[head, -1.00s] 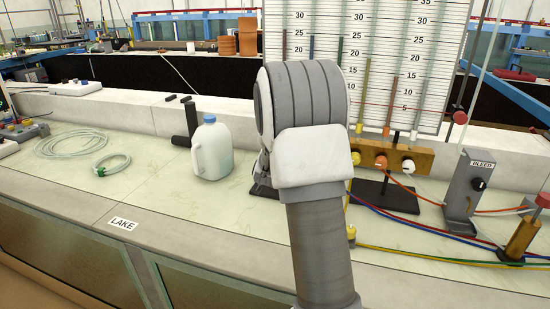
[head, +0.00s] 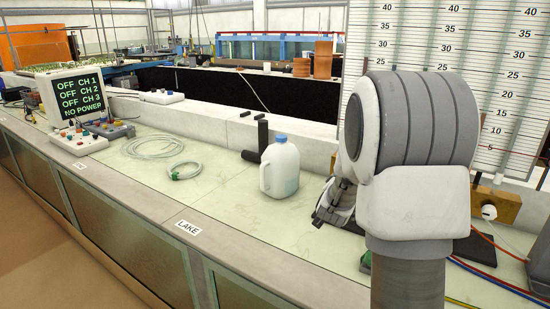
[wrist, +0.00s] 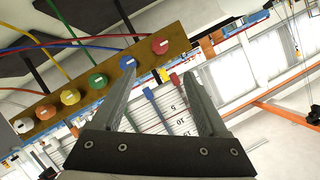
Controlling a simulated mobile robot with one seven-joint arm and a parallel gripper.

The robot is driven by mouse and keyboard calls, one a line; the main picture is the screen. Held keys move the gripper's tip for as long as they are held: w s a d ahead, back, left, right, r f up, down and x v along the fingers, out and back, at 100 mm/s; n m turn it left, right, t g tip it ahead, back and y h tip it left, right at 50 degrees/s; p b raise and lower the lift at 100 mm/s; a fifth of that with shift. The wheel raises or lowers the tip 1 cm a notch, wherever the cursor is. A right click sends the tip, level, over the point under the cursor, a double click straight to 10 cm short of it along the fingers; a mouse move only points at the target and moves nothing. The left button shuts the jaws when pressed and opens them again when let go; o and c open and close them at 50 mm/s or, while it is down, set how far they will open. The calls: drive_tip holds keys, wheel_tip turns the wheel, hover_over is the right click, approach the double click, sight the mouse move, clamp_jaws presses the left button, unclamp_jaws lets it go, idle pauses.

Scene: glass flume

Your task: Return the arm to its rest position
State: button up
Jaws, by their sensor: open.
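My arm rises at the right of the head view, its large grey and white joint in front of the scale board. My gripper (head: 337,203) shows partly behind that joint, low over the counter to the right of the white jug. In the wrist view my gripper (wrist: 160,90) has its two fingers spread apart with nothing between them. Beyond the fingers are the brown valve block (wrist: 100,82) with coloured knobs and the scale board (wrist: 172,118). The wrist picture is strongly tilted.
A white jug with a blue cap (head: 280,170) stands left of my gripper. Coiled clear tubing (head: 155,146) lies farther left, near a monitor (head: 78,97) reading NO POWER. Coloured hoses (head: 490,275) run along the counter at right. The counter front around the LAKE label (head: 188,227) is clear.

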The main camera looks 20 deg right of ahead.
drive_tip(key=s+a+r+n+g+y+p, duration=0.1)
drive_tip(key=s+a+r+n+y+p, duration=0.1)
drive_tip(key=s+a+r+n+y, duration=0.5)
drive_tip(key=s+a+r+p, duration=0.3)
drive_tip(key=a+r, duration=0.2)
drive_tip(key=a, duration=0.5)
drive_tip(key=s+a+r+n+g+p, duration=0.1)
drive_tip(key=s+a+n, duration=0.1)
drive_tip(key=s, duration=0.5)
drive_tip(key=s+a+r+n+g+y+p, duration=0.1)
drive_tip(key=s+a+n+g, duration=0.1)
drive_tip(key=s, duration=0.6)
drive_tip(key=s+a+r+n+g+p, duration=0.1)
drive_tip(key=s+a+n+p, duration=0.1)
drive_tip(key=s, duration=0.5)
drive_tip(key=shift+s+a+n+g, duration=0.25)
drive_tip(key=shift+a+n+g, duration=0.15)
drive_tip(key=shift+a+n, duration=0.3)
drive_tip(key=c, duration=0.4)
drive_tip(key=shift+d, duration=0.15)
